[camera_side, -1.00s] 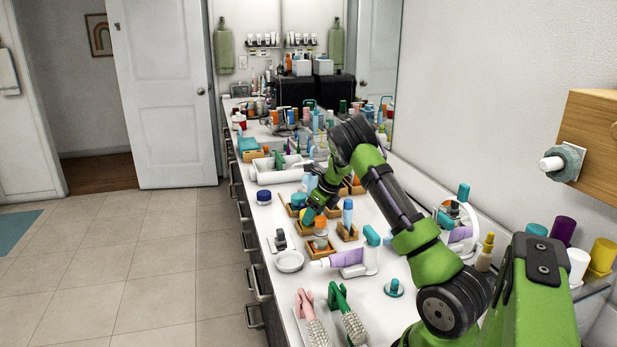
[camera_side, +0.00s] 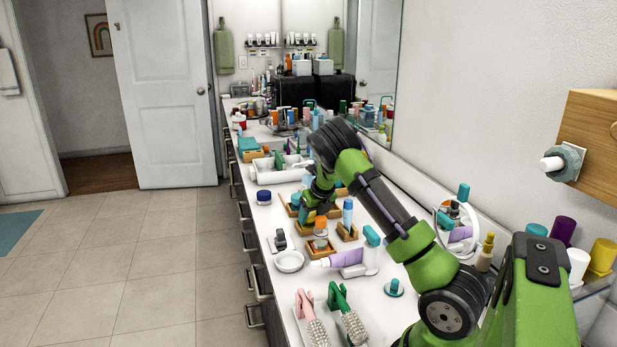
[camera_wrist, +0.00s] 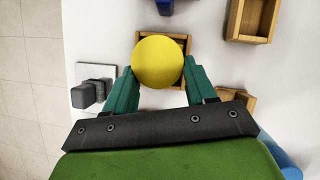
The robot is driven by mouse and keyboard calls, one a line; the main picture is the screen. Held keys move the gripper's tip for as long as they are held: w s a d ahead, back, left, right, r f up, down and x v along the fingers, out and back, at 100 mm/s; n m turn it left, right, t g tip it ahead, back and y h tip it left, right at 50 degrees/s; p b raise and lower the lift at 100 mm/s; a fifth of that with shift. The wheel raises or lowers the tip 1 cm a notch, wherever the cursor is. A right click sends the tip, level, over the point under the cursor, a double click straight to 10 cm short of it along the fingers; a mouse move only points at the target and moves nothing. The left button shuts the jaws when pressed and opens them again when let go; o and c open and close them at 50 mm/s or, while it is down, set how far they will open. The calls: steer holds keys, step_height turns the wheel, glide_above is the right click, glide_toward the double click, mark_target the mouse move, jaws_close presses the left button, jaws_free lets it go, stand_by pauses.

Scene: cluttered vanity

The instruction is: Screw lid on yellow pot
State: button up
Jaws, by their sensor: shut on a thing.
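In the wrist view a round yellow top (camera_wrist: 157,61) sits between the two teal fingers of my gripper (camera_wrist: 158,72), which is shut on it. It covers part of a small wooden holder (camera_wrist: 183,40). I cannot tell from above whether this is a lid alone or a lid on the yellow pot, and no thread or seam shows. In the side view my gripper (camera_side: 309,212) points down among the small wooden holders on the counter. The arm and fingers hide most of the yellow thing there.
A grey item (camera_side: 278,240), a white dish (camera_side: 289,262), an orange-topped pot (camera_side: 320,243) and a purple tube (camera_side: 345,258) lie close in front. A blue jar (camera_side: 263,197) stands left. Another wooden holder (camera_wrist: 236,28) is near my gripper. Brushes (camera_side: 350,325) lie nearer the camera.

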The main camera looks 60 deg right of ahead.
steer(key=shift+a+f+m+h, duration=0.15)
steer(key=shift+m+h, duration=0.15)
steer(key=shift+m, duration=0.6)
steer(key=m, duration=0.1)
steer(key=m+g+h, duration=0.1)
steer(key=shift+w+a+m, duration=0.25)
steer(key=shift+w+m, duration=0.05)
steer(key=shift+m+g, duration=0.3)
steer(key=shift+m, duration=0.7)
steer(key=shift+w, duration=0.1)
steer(key=shift+w+a+m+g+h, duration=0.15)
steer(key=shift+m+g+h, duration=0.3)
steer(key=shift+m, duration=0.65)
steer(key=o, duration=1.6)
steer(key=shift+o, duration=0.2)
